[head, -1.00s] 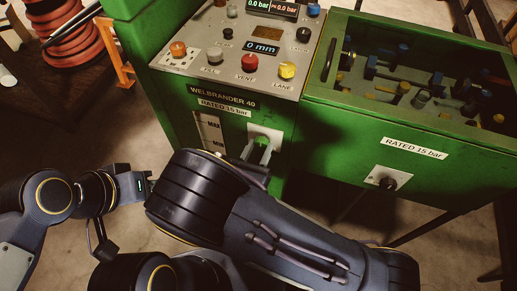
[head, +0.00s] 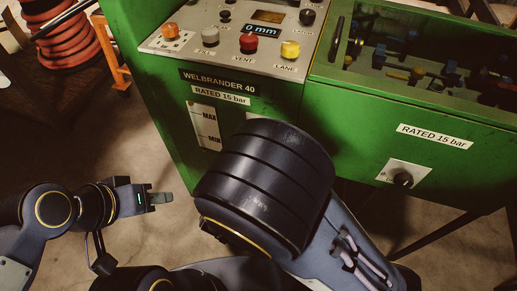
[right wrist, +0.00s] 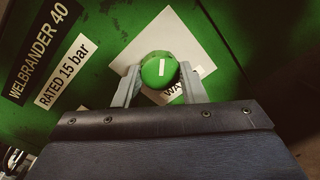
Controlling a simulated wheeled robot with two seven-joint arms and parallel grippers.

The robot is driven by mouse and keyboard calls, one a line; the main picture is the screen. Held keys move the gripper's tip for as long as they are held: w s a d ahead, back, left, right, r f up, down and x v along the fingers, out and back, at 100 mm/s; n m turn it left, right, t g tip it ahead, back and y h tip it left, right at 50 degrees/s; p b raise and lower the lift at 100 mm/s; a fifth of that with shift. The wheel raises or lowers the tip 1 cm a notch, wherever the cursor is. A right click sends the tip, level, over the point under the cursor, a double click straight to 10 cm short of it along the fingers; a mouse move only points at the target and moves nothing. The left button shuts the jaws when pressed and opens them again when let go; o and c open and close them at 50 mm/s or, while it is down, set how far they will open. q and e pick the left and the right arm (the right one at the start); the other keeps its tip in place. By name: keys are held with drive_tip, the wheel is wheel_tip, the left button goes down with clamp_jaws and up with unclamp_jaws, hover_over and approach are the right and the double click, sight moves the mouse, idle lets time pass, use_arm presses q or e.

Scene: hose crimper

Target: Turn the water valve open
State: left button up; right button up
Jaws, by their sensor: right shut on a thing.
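The water valve is a round green knob (right wrist: 159,70) with a white line on its face. It sits on a white square plate (right wrist: 187,40) on the machine's green front, in the right wrist view. A label starting "WA" on the plate is partly hidden. My right gripper (right wrist: 158,75) is shut on the knob, one finger on each side. The white line stands nearly upright in that view. In the head view my right forearm hides the knob and the right fingers. My left gripper (head: 160,198) hangs over the floor at the left, clear of the machine; its finger gap does not show.
The control panel (head: 225,40) above has orange, red and yellow buttons and a display reading "0 mm". A black knob (head: 403,179) on a white plate sits on the green bin (head: 350,120) at right. A red hose coil (head: 66,45) stands at far left.

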drive_tip(key=shift+d+m+y+b, duration=0.1)
drive_tip(key=shift+m+y+b, duration=0.2)
drive_tip(key=shift+m+b, duration=4.75)
drive_tip(key=shift+n+b, duration=0.75)
drive_tip(key=o, duration=1)
drive_tip(key=shift+s, duration=0.15)
drive_tip(key=p+v, duration=0.1)
drive_tip(key=v, duration=0.6)
drive_tip(key=shift+s, duration=0.3)
